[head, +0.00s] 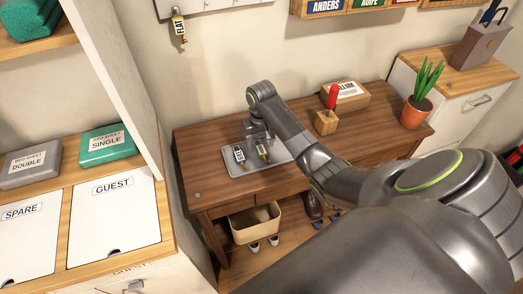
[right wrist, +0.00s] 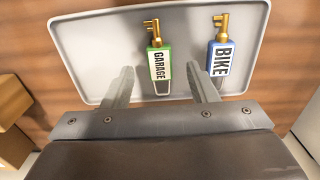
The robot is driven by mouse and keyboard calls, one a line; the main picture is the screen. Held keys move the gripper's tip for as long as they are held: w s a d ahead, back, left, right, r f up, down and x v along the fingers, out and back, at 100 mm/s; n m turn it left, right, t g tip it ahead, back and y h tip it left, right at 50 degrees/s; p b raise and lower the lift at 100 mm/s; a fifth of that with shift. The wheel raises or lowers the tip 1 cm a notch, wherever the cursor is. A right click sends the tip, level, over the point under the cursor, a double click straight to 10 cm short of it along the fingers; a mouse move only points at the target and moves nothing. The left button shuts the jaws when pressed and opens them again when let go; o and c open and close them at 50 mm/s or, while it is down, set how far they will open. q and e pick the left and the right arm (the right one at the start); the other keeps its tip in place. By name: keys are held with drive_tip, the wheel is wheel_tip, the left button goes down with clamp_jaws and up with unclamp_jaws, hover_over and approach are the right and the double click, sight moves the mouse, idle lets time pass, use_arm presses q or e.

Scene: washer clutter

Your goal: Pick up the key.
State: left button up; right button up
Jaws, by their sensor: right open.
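Two keys lie on a grey tray (head: 278,154) on the wooden desk. The key tagged GARAGE has a green tag (head: 263,151) and a brass shaft; it also shows in the right wrist view (right wrist: 158,62). The key tagged BIKE has a blue tag (head: 239,155), and in the right wrist view (right wrist: 221,58) it lies to the right of GARAGE. My right gripper (right wrist: 159,70) is open over the tray, its fingers on either side of the GARAGE tag, with the BIKE tag just outside the right finger. A third key, tagged FLAT (head: 179,27), hangs on the wall. My left gripper is out of view.
On the desk (head: 205,178) stand a wooden block with a red-handled tool (head: 326,118), a labelled box (head: 346,97) and a potted plant (head: 416,110). A beige bin (head: 255,222) is below. A tall white panel (head: 118,70) stands left of the desk.

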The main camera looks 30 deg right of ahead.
sight(261, 150)
drive_tip(key=shift+f, duration=1.35)
drive_tip(key=c, duration=1)
drive_tip(key=shift+c, duration=0.2)
drive_tip(key=shift+r, duration=0.1)
wheel_tip(261, 150, up, 10)
drive_tip(key=shift+b, duration=0.35)
